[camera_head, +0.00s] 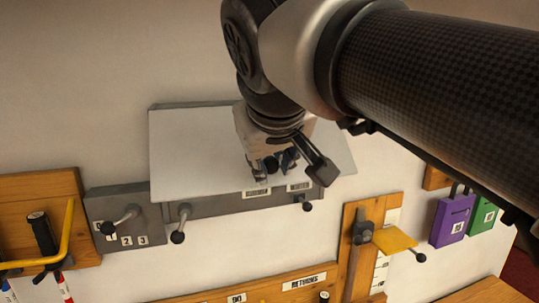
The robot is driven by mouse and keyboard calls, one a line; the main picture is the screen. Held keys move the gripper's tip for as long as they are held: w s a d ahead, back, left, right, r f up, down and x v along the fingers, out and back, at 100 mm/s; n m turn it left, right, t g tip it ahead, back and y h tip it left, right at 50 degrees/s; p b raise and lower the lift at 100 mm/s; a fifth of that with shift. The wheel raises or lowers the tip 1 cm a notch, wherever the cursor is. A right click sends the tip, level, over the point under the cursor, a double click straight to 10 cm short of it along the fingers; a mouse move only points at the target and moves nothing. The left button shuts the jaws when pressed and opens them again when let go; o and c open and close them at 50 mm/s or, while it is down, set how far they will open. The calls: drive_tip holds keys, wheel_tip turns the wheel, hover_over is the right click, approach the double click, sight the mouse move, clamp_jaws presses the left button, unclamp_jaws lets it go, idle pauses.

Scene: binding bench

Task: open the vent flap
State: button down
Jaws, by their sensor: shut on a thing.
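The vent flap appears to be the wide pale panel (195,150) on a grey wall unit (225,204). Its lower edge stands over the unit's front. My gripper (272,166) is in front of the flap's lower middle, with its fingers closed around a small dark knob (270,164). The fingers and wrist hide most of the knob and how it joins the flap. My arm covers the flap's upper right part.
Black-knobbed levers stick out at the unit's lower left (178,237) and lower right (307,206). A grey switch box (124,216) is on the left.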

drive_tip(key=shift+r, duration=0.35)
drive_tip(key=c, duration=1.3)
unclamp_jaws()
drive_tip(key=shift+f, duration=0.15)
drive_tip(key=v, duration=0.7)
drive_tip(key=shift+s+r, duration=0.15)
drive_tip(key=shift+r, duration=0.05)
drive_tip(key=s+d+f+m+g+b, duration=0.1)
drive_tip(key=s+d+f+b, duration=0.3)
drive_tip(key=f+b, duration=0.6)
drive_tip(key=s+d+f+m+g+b, duration=0.2)
drive_tip(key=s+d+f+b, duration=0.3)
drive_tip(key=f, duration=2.9)
drive_tip(key=s+d+f+m+g+b, duration=0.1)
drive_tip(key=s+d+f+b, duration=0.3)
drive_tip(key=f+b, duration=1.3)
drive_tip(key=s+f+g, duration=0.1)
drive_tip(key=s+f, duration=0.2)
drive_tip(key=f, duration=0.2)
drive_tip(key=shift+d+m+h, duration=0.3)
drive_tip(key=shift+m, duration=0.1)
